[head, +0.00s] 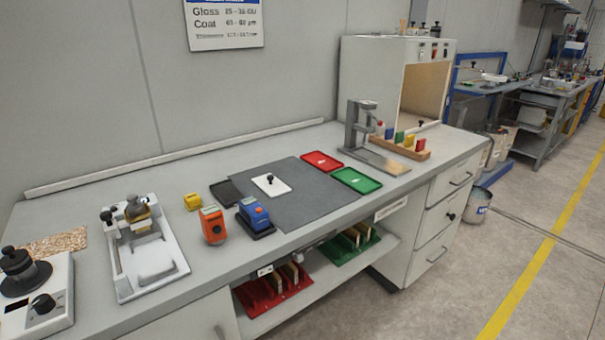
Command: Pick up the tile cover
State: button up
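What looks like the tile cover (279,188) is a small white plate with a black knob standing up from it. It lies flat on the dark grey mat (300,205) near the middle of the bench, toward the mat's back left part. Whether anything lies under it cannot be seen. Nothing touches its knob. My gripper and arm do not show in the head view.
A blue device (254,213) and an orange device (213,225) stand left of the mat. Red (321,161) and green (357,180) trays lie at its right. A grey stand (355,130) rises behind them. The mat's front part is clear.

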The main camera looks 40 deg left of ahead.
aim_at(270, 184)
jog(key=u, duration=0.35)
jog(key=i, duration=1)
jog(key=u, duration=1.05)
jog(key=i, duration=0.65)
jog(key=u, duration=0.35)
jog(key=k, duration=0.8)
jog(key=u, duration=0.25)
jog(key=i, duration=0.8)
jog(key=z, duration=0.15)
